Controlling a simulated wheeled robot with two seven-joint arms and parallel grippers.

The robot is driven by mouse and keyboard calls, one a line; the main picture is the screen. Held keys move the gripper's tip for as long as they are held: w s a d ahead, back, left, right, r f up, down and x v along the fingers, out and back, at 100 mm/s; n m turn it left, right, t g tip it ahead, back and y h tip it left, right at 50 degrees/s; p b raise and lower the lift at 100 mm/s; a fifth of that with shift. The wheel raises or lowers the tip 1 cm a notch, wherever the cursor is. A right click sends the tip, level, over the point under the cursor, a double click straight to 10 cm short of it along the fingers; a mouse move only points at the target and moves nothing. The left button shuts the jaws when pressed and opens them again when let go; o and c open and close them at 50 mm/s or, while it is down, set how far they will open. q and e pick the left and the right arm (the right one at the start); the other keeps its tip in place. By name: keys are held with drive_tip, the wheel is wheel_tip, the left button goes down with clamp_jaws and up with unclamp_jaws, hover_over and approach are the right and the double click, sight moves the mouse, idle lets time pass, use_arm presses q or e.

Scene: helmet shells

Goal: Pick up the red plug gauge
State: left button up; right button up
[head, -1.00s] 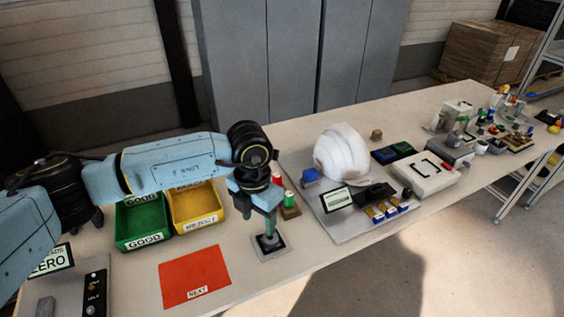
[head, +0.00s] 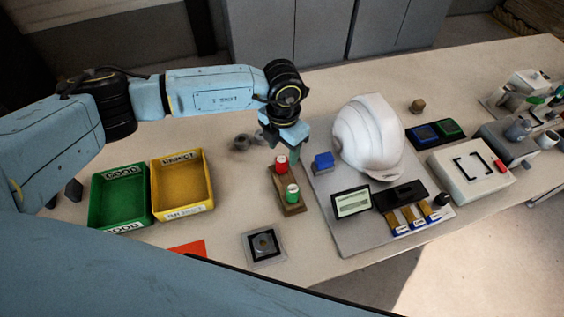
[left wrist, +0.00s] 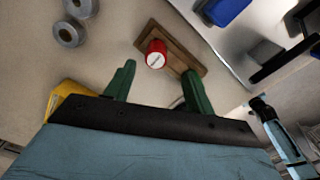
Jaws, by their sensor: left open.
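The red plug gauge (head: 281,165) stands upright in a wooden stand (head: 291,209), behind a green plug gauge (head: 292,193). My left gripper (head: 287,154) is open, just above and behind the red gauge, its fingers pointing down. In the left wrist view, the red gauge (left wrist: 156,47) shows its round top with a white label, just beyond and between the two green fingertips (left wrist: 159,68). The stand (left wrist: 186,55) runs off behind the right finger. The green gauge is not seen there.
Grey rings (left wrist: 70,33) lie left of the stand. A green bin (head: 118,200) and yellow bin (head: 182,190) stand farther left. A fixture plate (head: 345,232) with a white helmet shell (head: 366,135) and small blue block (head: 323,161) is close on the right. A square pad (head: 264,246) lies in front.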

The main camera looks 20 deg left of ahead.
sight(281, 159)
use_arm(q)
drive_tip(key=shift+f, duration=0.5)
drive_tip(key=shift+a+f, duration=0.1)
drive_tip(key=shift+f, duration=0.5)
drive_tip(key=f, duration=0.3)
drive_tip(key=shift+w+a+f, duration=0.15)
drive_tip(key=shift+a+f, duration=0.05)
drive_tip(key=shift+f, duration=0.4)
drive_tip(key=c, duration=0.9)
use_arm(e)
drive_tip(key=shift+w+r, duration=0.15)
drive_tip(key=shift+w, duration=0.85)
